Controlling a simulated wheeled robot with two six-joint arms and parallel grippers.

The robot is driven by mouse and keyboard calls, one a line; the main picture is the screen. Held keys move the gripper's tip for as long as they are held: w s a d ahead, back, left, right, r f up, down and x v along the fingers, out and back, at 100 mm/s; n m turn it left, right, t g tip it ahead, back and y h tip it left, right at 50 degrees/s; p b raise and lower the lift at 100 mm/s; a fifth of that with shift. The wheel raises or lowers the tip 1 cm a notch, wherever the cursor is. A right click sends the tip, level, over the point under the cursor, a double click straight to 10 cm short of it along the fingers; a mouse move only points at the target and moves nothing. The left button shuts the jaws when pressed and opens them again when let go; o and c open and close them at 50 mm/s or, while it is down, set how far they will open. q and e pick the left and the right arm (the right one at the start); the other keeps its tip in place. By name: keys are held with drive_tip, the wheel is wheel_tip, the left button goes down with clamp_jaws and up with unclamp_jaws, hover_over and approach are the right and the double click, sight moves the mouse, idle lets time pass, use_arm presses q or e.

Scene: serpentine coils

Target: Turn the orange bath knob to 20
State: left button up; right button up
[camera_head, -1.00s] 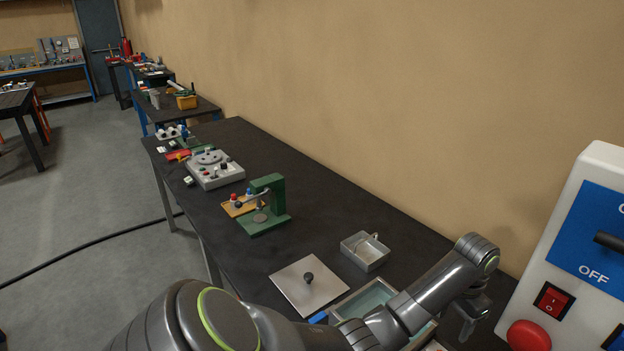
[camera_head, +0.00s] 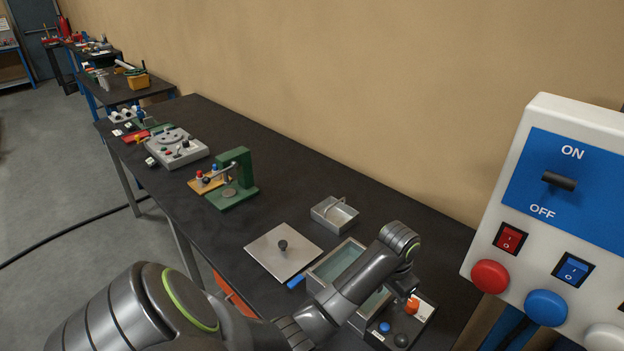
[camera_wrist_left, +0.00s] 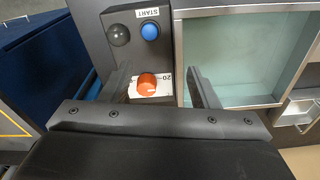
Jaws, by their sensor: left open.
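The orange bath knob (camera_head: 412,306) is on the dark control box in front of the bath in the head view. In the left wrist view it is a round orange knob (camera_wrist_left: 147,84) on a white scale marked 20. My left gripper (camera_wrist_left: 159,73) is open, with one finger to each side of the knob in that view and visible gaps to it. I cannot tell how far above the knob the fingertips are. In the head view, my left wrist is over the box and hides the fingers. My right gripper is not in view.
A blue START button (camera_wrist_left: 150,31) and a black knob (camera_wrist_left: 119,35) share the box. The open bath (camera_wrist_left: 245,60) is beside it. A flat lid (camera_head: 272,262) and a metal basket (camera_head: 334,213) lie on the bench. A white switch panel (camera_head: 500,235) stands at right.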

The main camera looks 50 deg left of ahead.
use_arm(q)
drive_tip(key=s+a+f+n+t, duration=0.1)
drive_tip(key=s+f, duration=0.3)
drive_tip(key=s, duration=0.6)
drive_tip(key=s+a+f+y+b, duration=0.1)
drive_tip(key=s+a+f, duration=0.2)
drive_tip(key=s, duration=0.8)
drive_tip(key=shift+s+f+n+t, duration=0.15)
drive_tip(key=shift+f+n+t, duration=0.25)
drive_tip(key=shift+f, duration=0.2)
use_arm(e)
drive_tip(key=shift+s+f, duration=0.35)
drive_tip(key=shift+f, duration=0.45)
